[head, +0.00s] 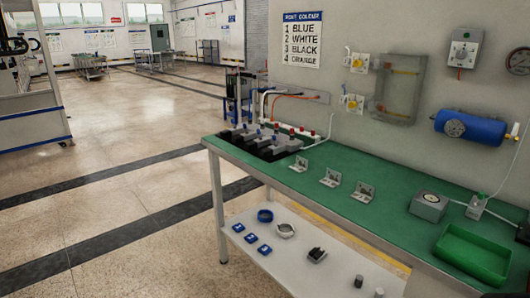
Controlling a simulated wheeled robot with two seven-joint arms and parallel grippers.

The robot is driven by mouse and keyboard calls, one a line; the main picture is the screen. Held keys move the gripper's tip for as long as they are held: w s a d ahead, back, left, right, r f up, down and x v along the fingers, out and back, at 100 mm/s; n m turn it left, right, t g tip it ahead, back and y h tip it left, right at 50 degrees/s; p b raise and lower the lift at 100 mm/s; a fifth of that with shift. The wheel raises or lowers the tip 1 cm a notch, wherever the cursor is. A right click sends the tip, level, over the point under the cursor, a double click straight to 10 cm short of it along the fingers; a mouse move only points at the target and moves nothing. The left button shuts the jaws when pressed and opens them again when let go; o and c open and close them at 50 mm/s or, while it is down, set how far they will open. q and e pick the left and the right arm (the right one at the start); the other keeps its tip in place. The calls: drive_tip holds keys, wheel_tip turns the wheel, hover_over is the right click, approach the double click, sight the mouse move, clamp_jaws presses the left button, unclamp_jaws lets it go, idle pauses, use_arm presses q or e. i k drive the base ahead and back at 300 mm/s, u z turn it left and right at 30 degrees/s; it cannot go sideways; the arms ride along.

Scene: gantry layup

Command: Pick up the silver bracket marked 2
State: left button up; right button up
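Three small silver brackets stand in a row on the green-topped workbench (290,188). They are a left bracket (299,164), a middle bracket (330,179) and a right bracket (363,192). They are apart from one another and look L-shaped. Any marks on them are too small to read, so I cannot tell which is marked 2. Neither of my grippers is in view.
A dark valve block (262,146) with grey parts sits left of the brackets. A grey gauge box (428,206) and green tray (472,254) are at right. Small parts lie on the lower shelf (325,272). Floor left of the bench is clear.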

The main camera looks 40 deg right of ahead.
sight(301, 165)
drive_tip(key=i, duration=2.95)
drive_tip(key=z, duration=2.65)
